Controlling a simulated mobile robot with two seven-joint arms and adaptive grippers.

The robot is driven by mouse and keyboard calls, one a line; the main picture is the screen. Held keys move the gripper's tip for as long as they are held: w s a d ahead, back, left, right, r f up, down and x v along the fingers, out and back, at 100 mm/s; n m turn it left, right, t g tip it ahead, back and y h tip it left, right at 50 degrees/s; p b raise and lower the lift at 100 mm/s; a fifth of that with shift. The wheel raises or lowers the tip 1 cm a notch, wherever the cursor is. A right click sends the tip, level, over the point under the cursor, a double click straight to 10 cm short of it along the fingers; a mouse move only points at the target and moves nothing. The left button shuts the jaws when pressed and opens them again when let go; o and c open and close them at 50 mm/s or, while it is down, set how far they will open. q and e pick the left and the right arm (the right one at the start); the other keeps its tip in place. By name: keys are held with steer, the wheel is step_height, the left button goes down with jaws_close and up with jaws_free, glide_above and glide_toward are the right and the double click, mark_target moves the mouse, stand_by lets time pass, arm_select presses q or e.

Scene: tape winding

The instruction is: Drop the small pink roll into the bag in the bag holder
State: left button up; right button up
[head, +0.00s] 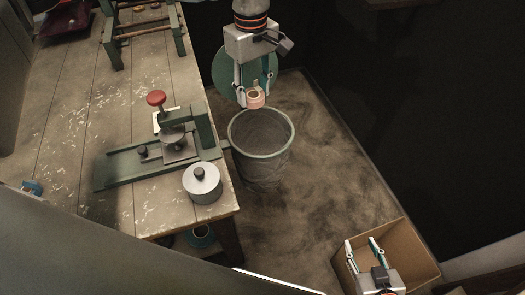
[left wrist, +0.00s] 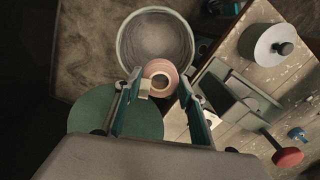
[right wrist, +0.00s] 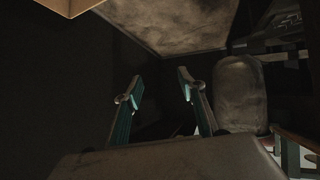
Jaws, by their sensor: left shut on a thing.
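The small pink roll (head: 255,99) is between the fingertips of my left gripper (head: 255,92), which is shut on it. In the left wrist view the pink roll (left wrist: 152,67) shows its round hole, with the bag holder (left wrist: 124,47) just beyond it. The round bag holder (head: 289,150) has a green rim and a grey bag (head: 262,132) inside. It stands on the floor beside the table. The roll hangs above the far side of the rim. My right gripper (head: 361,243) is open and empty over a cardboard box.
The wooden table (head: 75,110) on the left bears a green press with a red knob (head: 156,98) and a grey cylinder (head: 202,183) near its corner. A green disc (head: 227,72) shows behind my left gripper. The cardboard box (head: 405,250) is at lower right. Floor between is clear.

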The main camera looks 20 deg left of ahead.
mark_target(254, 108)
arm_select(q)
steer(key=shift+f, duration=0.15)
step_height(254, 108, down, 4)
steer(key=b, duration=0.3)
steer(key=shift+s+f, duration=0.15)
steer(key=shift+f+b, duration=0.55)
steer(key=shift+f, duration=0.05)
arm_select(e)
steer(key=f, duration=0.2)
steer(key=d+f, duration=0.1)
steer(key=shift+s+f, duration=0.25)
steer(key=shift+s, duration=0.05)
steer(key=shift+s, duration=0.1)
arm_select(q)
steer(key=o, duration=1.2)
arm_select(e)
steer(key=shift+s+f, duration=0.2)
steer(key=shift+f, duration=0.05)
